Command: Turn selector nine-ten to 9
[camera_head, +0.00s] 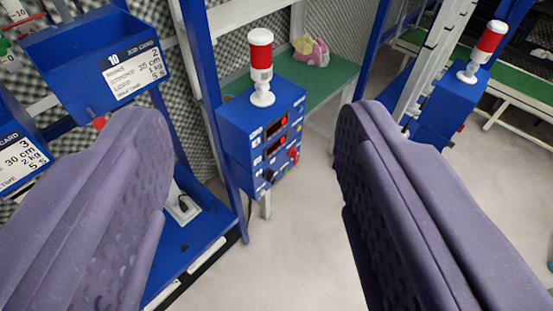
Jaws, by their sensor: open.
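A blue control box (262,141) with a red and white signal lamp (261,66) on top stands ahead, seen between my two fingers. Its front panel has red lit displays, a red knob (293,154) at the right and a black knob (268,175) at the lower left. Which knob is selector nine-ten, and where it points, is too small to tell. My gripper (250,150) is open and empty, its padded purple fingers far apart at left and right. The fingers are apart from the box.
A blue card holder (90,50) marked 10 hangs at the upper left, partly behind my left finger. A green table (325,85) with a pink and yellow item (311,49) is behind the box. Another blue box (447,112) with a signal lamp (487,46) is right. Pale floor (285,250) lies clear below.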

